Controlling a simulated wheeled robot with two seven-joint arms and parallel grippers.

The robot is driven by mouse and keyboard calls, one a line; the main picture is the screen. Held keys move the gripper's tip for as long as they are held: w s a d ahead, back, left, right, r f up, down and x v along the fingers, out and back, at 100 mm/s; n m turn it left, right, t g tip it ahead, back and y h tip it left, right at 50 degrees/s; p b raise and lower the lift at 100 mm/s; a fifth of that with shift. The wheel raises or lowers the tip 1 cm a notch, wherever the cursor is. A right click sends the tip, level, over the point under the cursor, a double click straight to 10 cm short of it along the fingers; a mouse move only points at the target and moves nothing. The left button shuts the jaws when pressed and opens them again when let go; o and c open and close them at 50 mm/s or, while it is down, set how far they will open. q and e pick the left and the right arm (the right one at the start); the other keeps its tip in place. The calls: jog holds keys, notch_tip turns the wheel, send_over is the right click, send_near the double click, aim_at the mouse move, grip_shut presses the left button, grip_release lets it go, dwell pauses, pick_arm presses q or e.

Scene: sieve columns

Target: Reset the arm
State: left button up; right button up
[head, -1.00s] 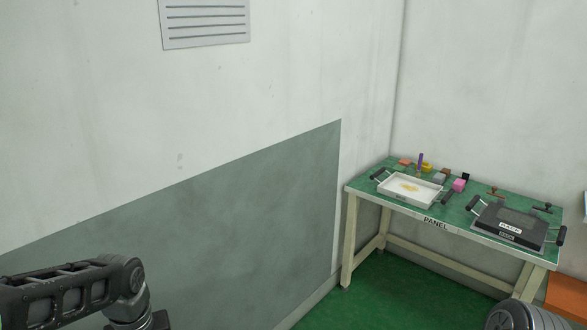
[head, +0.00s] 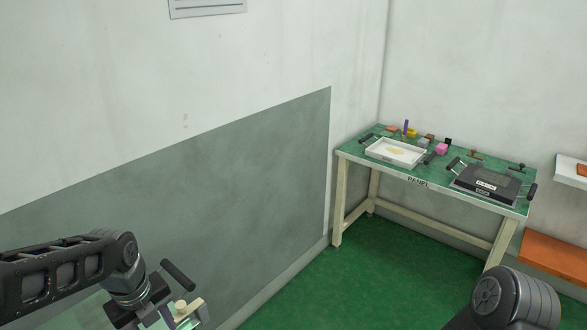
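My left arm comes in from the left, and my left gripper (head: 150,314) is at the bottom edge of the head view, pointing down. Its fingertips are not clear, so I cannot tell whether it is open or shut. Beside it are a black bar-like handle (head: 178,275) and a cream-coloured piece (head: 190,308), both partly cut off. A pale green surface (head: 75,316) shows under the arm. My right arm shows at the lower right, with its gripper out of view.
A green-topped table (head: 352,152) marked PANEL stands in the corner. It bears a white tray (head: 372,153) with yellowish material, a dark handled box (head: 487,180) and several small coloured blocks. An orange shelf (head: 555,252) is at the right. Green floor (head: 350,285) lies clear before the table.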

pick_arm(q)
jog(key=w+d+f+n+t+h, duration=0.4)
jog(key=d+f+n, duration=0.9)
jog(key=n, duration=0.8)
jog(key=s+d+f+n+g, duration=0.2)
jog(key=s+d+f+n, duration=0.1)
jog(key=s+f, duration=0.6)
jog(key=s+d+f+n+g, duration=0.2)
jog(key=s+d+f+n, duration=0.2)
jog(key=s+f, duration=0.5)
jog(key=shift+s+d+g, duration=0.3)
jog(key=shift+s+d, duration=0.2)
jog(key=shift+d, duration=0.55)
